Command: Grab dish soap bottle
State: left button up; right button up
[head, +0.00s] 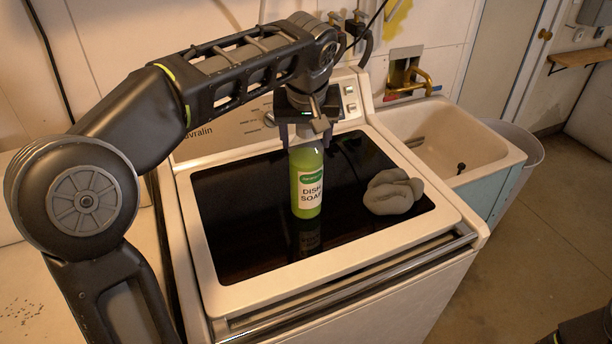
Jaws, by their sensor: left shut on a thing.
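The dish soap bottle (309,185) is green with a white label reading "DISH SOAP". It is upright over the dark glass lid of the white washing machine (225,296), with its reflection below it. I cannot tell whether its base touches the glass. My left gripper (306,141) points down from above and is shut on the bottle's top, hiding the cap. At the bottom right corner only a dark piece of my body shows; my right gripper is not visible.
A grey lumpy object (393,192) lies on the lid just right of the bottle. A beige utility sink (463,143) stands right of the machine, with a brass faucet (417,80) behind it. The control panel rises behind the lid. The lid's left part is clear.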

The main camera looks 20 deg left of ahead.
pick_arm(q)
grip_shut()
jog(key=shift+r, duration=0.1)
jog(key=shift+r, duration=0.4)
notch_tip(320, 180, up, 4)
jog(key=shift+r, duration=0.1)
notch_tip(320, 180, up, 4)
jog(key=p, duration=0.2)
jog(key=shift+p, duration=0.3)
jog(key=shift+r+p, duration=0.55)
jog(key=shift+p, duration=0.1)
jog(key=shift+f, duration=0.1)
